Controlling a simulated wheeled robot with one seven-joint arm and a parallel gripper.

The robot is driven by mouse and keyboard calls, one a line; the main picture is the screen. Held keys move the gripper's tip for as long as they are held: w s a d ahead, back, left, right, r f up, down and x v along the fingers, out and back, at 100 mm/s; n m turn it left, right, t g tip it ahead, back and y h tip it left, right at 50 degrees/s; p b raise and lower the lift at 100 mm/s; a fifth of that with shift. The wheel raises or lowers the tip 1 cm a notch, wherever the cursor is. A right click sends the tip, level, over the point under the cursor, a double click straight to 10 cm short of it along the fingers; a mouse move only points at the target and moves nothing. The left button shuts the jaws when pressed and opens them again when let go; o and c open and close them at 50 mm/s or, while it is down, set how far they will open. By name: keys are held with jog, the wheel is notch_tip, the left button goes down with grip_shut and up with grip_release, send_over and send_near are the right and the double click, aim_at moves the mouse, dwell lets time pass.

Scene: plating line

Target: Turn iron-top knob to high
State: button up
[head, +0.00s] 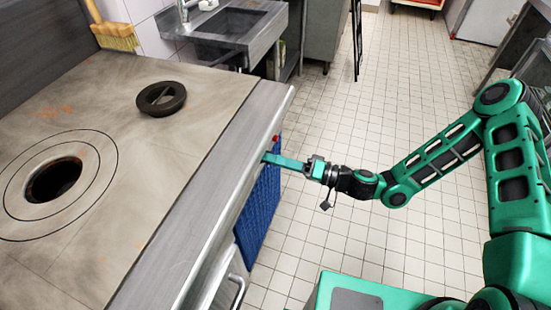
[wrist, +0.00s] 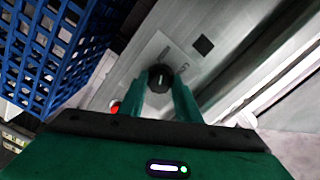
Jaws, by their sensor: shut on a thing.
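The iron-top range (head: 130,200) stands on the left in the head view, with a round open hole in its plate. Its knob (wrist: 160,76) is small, round and dark, with a pale pointer line, on a light panel with faint marks in the wrist view. My gripper (wrist: 161,84) has its two green fingers closed on the knob, one on each side. In the head view my gripper (head: 268,159) reaches the range's front face from the right, and the knob is hidden there by the range edge and fingers.
A blue lattice piece (head: 259,212) is at the range front below my gripper, large in the wrist view (wrist: 60,45). A red button-like part (wrist: 115,107) is near the knob. Tiled floor (head: 340,240) is clear.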

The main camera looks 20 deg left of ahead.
jog(key=shift+w+a+r, duration=0.15)
jog(key=shift+a, duration=0.05)
jog(key=o, duration=1)
jog(key=d, duration=1)
jog(key=shift+s+d+f, duration=0.2)
jog(key=shift+s+d, duration=0.2)
